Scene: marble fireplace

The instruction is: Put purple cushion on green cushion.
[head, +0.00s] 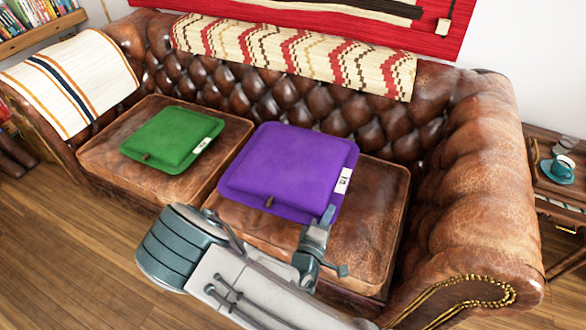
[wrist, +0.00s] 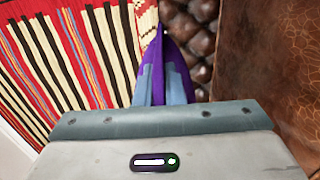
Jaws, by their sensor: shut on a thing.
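The purple cushion (head: 290,172) is in front of the sofa's back in the head view, over the right seat and the gap between the seats. My gripper (head: 328,218) is shut on its near right edge; the fingertips are partly hidden there. In the wrist view the purple cushion (wrist: 158,72) shows as a thin strip between the two blue-grey fingers of my gripper (wrist: 163,82). It looks held above the seat, but the exact height is unclear. The green cushion (head: 172,138) lies flat on the left seat, to the left of the purple one.
The brown leather sofa (head: 455,165) has a tufted back and thick arms. A patterned throw (head: 300,55) lies over its back, a striped cloth (head: 72,82) over its left arm. A side table (head: 550,190) with a teal cup (head: 563,167) stands at right.

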